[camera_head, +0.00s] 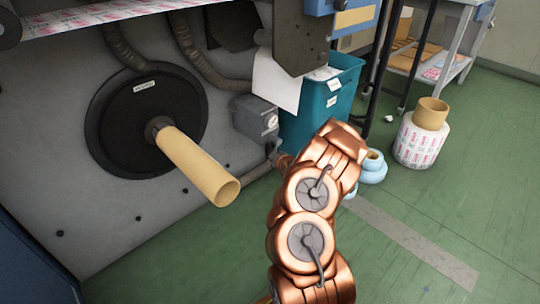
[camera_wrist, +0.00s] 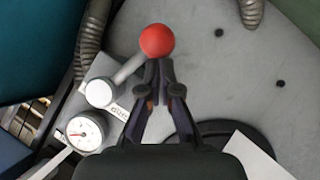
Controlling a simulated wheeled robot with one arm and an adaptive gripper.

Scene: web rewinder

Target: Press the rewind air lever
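The rewind air lever shows in the wrist view as a light grey arm with a red ball knob (camera_wrist: 157,40). It rises to the right from a round pivot (camera_wrist: 99,92) on a grey box with a pressure gauge (camera_wrist: 85,131). My gripper (camera_wrist: 163,68) has its dark fingertips together just below the red knob in the picture. Whether they touch it I cannot tell. Nothing shows between the fingers. In the head view the grey gauge box (camera_head: 255,118) is on the machine panel, left of my copper arm. My gripper and the knob are not distinguishable there.
A yellow core tube (camera_head: 200,167) sticks out from a black disc (camera_head: 105,125) left of the gauge box. A teal bin (camera_head: 325,105) stands behind my arm. A white printed roll (camera_head: 417,142) stands on the green floor at right. Hoses (camera_wrist: 91,35) run beside the lever.

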